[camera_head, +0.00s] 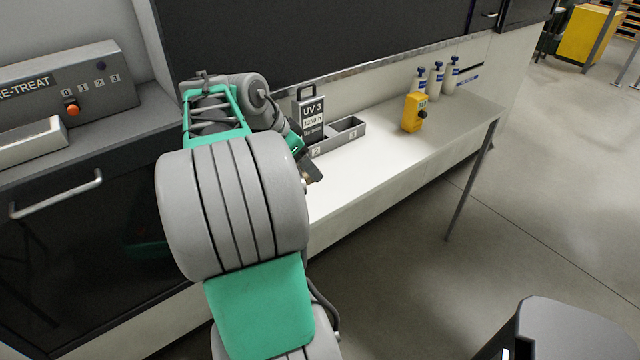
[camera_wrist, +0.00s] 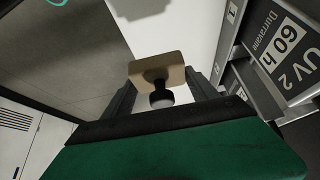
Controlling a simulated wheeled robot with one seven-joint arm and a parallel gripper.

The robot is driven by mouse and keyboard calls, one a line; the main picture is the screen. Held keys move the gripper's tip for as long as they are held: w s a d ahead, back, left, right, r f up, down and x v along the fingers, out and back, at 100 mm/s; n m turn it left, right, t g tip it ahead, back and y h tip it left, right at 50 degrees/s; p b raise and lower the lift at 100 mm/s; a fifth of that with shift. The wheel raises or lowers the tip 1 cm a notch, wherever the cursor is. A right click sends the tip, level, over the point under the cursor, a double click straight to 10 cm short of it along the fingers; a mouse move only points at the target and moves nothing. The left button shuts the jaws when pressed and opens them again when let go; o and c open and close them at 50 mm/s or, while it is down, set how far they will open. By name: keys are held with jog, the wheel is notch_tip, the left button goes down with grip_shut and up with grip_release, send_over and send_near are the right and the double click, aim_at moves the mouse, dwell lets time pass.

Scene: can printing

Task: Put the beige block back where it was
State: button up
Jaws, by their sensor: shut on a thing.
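In the wrist view, the beige block (camera_wrist: 148,70) is between the two dark fingers of my gripper (camera_wrist: 161,84), which is shut on it. A black knob-like part with a pale round end shows just below the block. In the head view, my own arm hides most of the gripper. The block's original spot cannot be told from these frames.
A grey compartment tray (camera_head: 338,141) holds the UV 3 cartridge (camera_head: 311,118); the compartment marked 3 looks empty. The UV 2 cartridge (camera_wrist: 282,48) is close on the right in the wrist view. A yellow device (camera_head: 414,112) and white bottles (camera_head: 436,78) stand further right. Bench front is clear.

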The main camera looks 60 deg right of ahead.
jog(key=d+f, duration=0.4)
jog(key=s+d+f, duration=0.1)
jog(key=d+f, duration=0.1)
jog(key=shift+s+d+f, duration=0.1)
jog(key=shift+f, duration=0.1)
notch_tip(320, 180, down, 3)
jog(key=shift+d+r, duration=0.1)
jog(key=shift+d, duration=0.05)
jog(key=shift+f, duration=0.4)
jog(key=o, duration=1.5)
jog(key=shift+c, duration=0.2)
